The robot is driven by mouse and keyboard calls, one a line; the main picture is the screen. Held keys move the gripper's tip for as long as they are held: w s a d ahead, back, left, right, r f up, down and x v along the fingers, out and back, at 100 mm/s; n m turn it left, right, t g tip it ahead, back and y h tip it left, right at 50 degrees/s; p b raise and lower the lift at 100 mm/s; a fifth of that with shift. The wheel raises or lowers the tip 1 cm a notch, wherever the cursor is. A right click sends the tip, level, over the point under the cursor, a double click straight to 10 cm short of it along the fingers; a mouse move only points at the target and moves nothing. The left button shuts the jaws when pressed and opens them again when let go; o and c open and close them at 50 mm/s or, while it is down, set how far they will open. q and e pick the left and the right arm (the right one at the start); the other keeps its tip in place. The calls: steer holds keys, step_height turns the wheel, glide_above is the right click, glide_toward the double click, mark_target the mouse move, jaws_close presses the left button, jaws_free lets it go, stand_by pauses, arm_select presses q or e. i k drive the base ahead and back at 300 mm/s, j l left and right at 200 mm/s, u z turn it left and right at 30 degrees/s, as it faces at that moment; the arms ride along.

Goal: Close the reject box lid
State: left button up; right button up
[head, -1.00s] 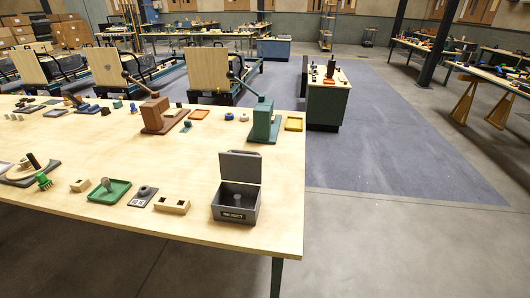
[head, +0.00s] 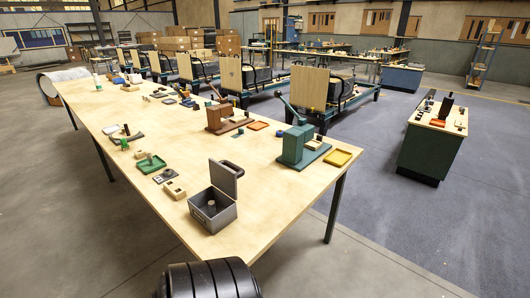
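The grey reject box (head: 212,214) stands near the front end of the long wooden table. Its lid (head: 225,178) is raised, tilted up from the box's far right edge, so the inside shows. A small round grey piece (head: 211,203) is inside the box. Neither of my grippers is in this view. A black ribbed part, which looks like part of my own arm, shows at the bottom edge, in front of the table.
The long table (head: 262,218) also bears a green tray (head: 151,165), pale blocks (head: 175,190), a green press (head: 298,145), a brown press (head: 220,115) and a yellow tray (head: 337,158). A small green-sided bench (head: 433,140) stands at right. Open floor lies in front.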

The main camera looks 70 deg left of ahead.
mark_target(223, 178)
steer(key=i+j+u, duration=0.1)
steer(key=i+u, duration=0.2)
steer(key=u, duration=0.15)
steer(key=i+u, duration=0.4)
steer(key=i+l+u, duration=0.15)
steer(key=u, duration=0.3)
steer(key=i+l+u, duration=0.2)
steer(key=i+u, duration=0.4)
steer(key=u, duration=0.3)
steer(key=i+u, duration=0.1)
steer(key=u, duration=0.3)
steer(key=i+l+u, duration=0.1)
steer(key=u, duration=0.35)
steer(key=i+l+u, duration=0.1)
steer(key=u, duration=0.35)
steer(key=i+l+u, duration=0.1)
steer(key=l+u, duration=0.15)
steer(key=u, duration=0.15)
steer(key=l+u, duration=0.15)
steer(key=u, duration=0.3)
steer(key=k+j, duration=0.25)
steer(key=k, duration=0.2)
steer(key=k+j, duration=0.2)
steer(key=k, duration=0.3)
